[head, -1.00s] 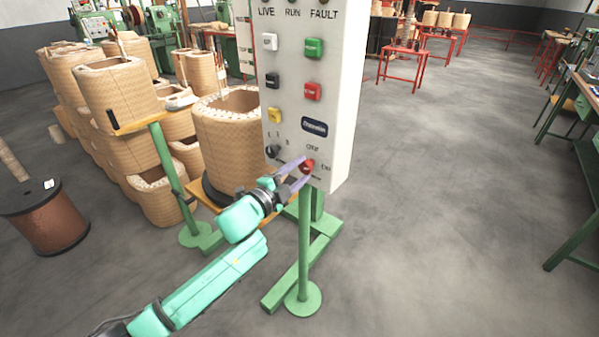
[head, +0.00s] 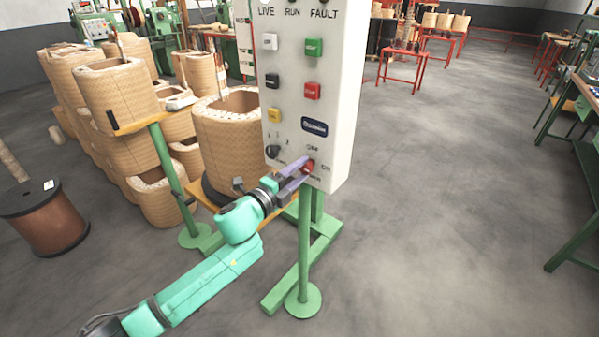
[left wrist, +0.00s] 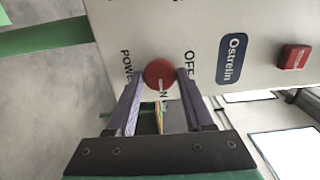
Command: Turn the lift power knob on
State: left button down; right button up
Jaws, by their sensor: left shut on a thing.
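The red round power knob (head: 309,166) sits low on the front of the white control panel (head: 338,120). In the left wrist view the knob (left wrist: 159,74) lies between the two purple fingertips, with a white line on its face that seems to point towards the ON label. The OFF label (left wrist: 190,64) and the POWER label (left wrist: 126,66) are beside it. My left gripper (head: 304,170) is shut on the knob, one finger on each side; it also shows in the left wrist view (left wrist: 160,82). My right gripper is out of view.
A black selector knob (head: 273,152) and several coloured buttons, such as the green one (head: 314,47), are on the same panel. A green stand (head: 304,250) holds it up. Woven coils (head: 225,140) stand close on the left.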

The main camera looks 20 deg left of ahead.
pick_arm(q)
jog(key=shift+c, duration=1.4)
grip_release()
jog(key=b+v, duration=0.2)
jog(key=v, duration=1.2)
jog(key=shift+s, duration=0.25)
